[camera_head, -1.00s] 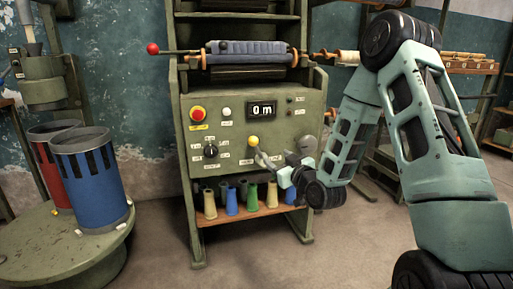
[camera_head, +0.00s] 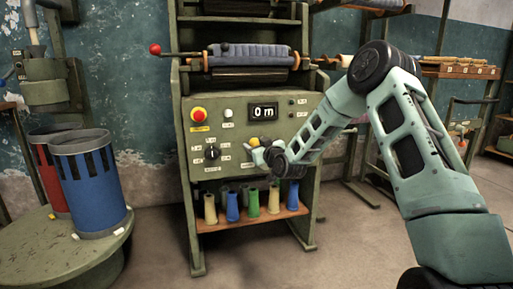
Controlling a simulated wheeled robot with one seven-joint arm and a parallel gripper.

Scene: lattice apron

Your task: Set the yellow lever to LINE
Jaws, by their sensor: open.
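The yellow lever's round knob (camera_head: 254,141) shows on the right half of the green control panel (camera_head: 237,172). Small white labels lie around it, too small to read. My gripper (camera_head: 257,155) is at the panel, just below and right of the yellow knob. It is open, but its fingers are small and partly hidden by my wrist. I cannot tell whether a finger touches the lever. The lever's shaft and the labels to its right are covered by my gripper and arm.
The panel also has a red button (camera_head: 198,114), a black rotary knob (camera_head: 211,152) and a display (camera_head: 263,112) reading 0 m. Below, a shelf (camera_head: 215,226) holds several coloured cones. Blue (camera_head: 84,190) and red bins stand at left. The floor in front is clear.

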